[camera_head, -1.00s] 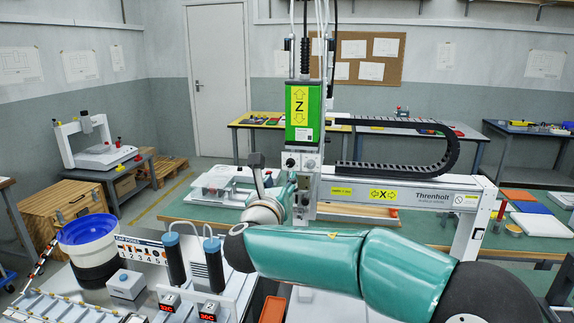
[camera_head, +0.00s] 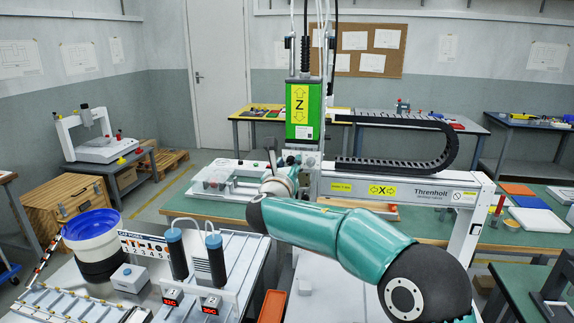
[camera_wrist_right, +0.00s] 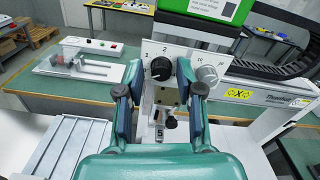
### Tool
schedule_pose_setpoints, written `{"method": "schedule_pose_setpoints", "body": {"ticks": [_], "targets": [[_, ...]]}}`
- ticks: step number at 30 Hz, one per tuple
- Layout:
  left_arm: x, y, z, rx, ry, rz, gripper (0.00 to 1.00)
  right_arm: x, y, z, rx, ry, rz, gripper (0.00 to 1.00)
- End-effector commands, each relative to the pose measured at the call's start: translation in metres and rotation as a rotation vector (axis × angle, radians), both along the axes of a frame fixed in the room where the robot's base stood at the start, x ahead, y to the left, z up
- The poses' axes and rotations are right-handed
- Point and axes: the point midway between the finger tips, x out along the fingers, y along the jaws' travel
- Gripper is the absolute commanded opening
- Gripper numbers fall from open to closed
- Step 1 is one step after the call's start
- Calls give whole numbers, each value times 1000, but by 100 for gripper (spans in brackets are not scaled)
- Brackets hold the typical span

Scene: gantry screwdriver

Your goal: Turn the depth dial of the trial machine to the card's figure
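The gantry machine's green Z head (camera_head: 303,112) stands in the middle of the head view. I cannot tell which is the depth dial. My right gripper (camera_wrist_right: 155,82) is open, its fingers apart below and to either side of the black dial, with nothing visibly held. It also shows in the head view (camera_head: 276,160), close to the head's lower part. My left gripper is not in view.
The X beam (camera_head: 400,191) and a black cable chain (camera_head: 400,167) extend right of the head.

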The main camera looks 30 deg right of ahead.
Motion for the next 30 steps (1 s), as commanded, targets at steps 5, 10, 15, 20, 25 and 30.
{"method": "schedule_pose_setpoints", "body": {"ticks": [5,10,15,20,25,30], "targets": [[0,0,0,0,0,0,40,0,0,0,0,0,0,1],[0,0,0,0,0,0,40,1,4,0,0,0,4,0],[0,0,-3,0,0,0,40,1,3,-1,14,-10,4,0],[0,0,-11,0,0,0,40,1,3,-3,55,-42,5,0],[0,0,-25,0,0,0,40,1,2,-4,136,-103,5,0],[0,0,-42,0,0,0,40,0,2,-5,249,-189,3,0]]}}
